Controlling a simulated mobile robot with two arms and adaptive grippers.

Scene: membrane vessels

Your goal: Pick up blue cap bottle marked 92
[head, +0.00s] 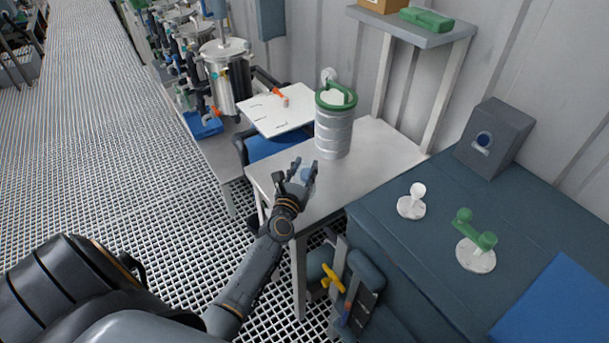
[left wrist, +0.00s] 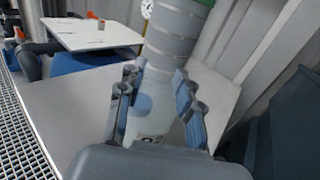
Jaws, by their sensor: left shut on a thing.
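My left gripper (head: 303,170) is over the white side table in the head view. In the left wrist view its two fingers (left wrist: 155,80) are on both sides of a pale bottle (left wrist: 160,118), shut on it. A dark marking that looks like 92 shows low on the bottle, partly cut off by the gripper body. A blue round patch, perhaps the cap, shows on its left. In the head view only a small bluish part of the bottle (head: 307,175) shows between the fingers. Whether it touches the table is unclear. My right gripper is not in view.
A grey ribbed canister with a green lid (head: 334,130) stands on the white side table (head: 375,150) just beyond the gripper. A white board (head: 275,112) and steel vessels (head: 228,75) are farther left. A dark bench (head: 440,220) with white and green fittings stands right.

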